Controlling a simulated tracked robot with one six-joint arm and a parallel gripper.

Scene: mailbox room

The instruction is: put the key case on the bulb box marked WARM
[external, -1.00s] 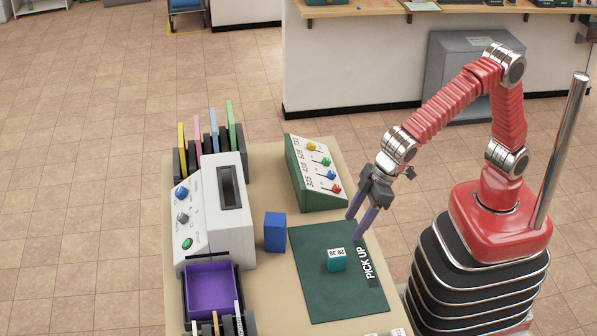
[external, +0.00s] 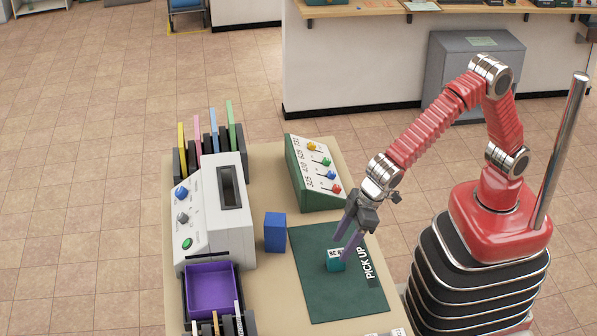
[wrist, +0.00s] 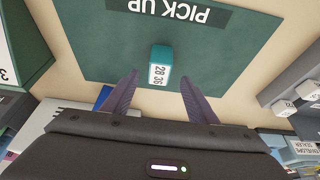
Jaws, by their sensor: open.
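I cannot make out a key case or a box marked WARM in either view. A small teal box (external: 336,266) with a white label of dark digits sits on the green PICK UP mat (external: 318,300). It also shows in the wrist view (wrist: 162,56), just beyond the fingertips and between their lines. My gripper (external: 340,248) is open, with its purple fingers pointing down above and beside the teal box. In the wrist view my gripper (wrist: 159,78) has nothing between its fingers.
A blue box (external: 275,232) stands left of the mat. A white machine with knobs (external: 215,215) and a purple tray (external: 210,290) are further left. A green panel with coloured knobs (external: 316,173) stands behind. The mat's front part is clear.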

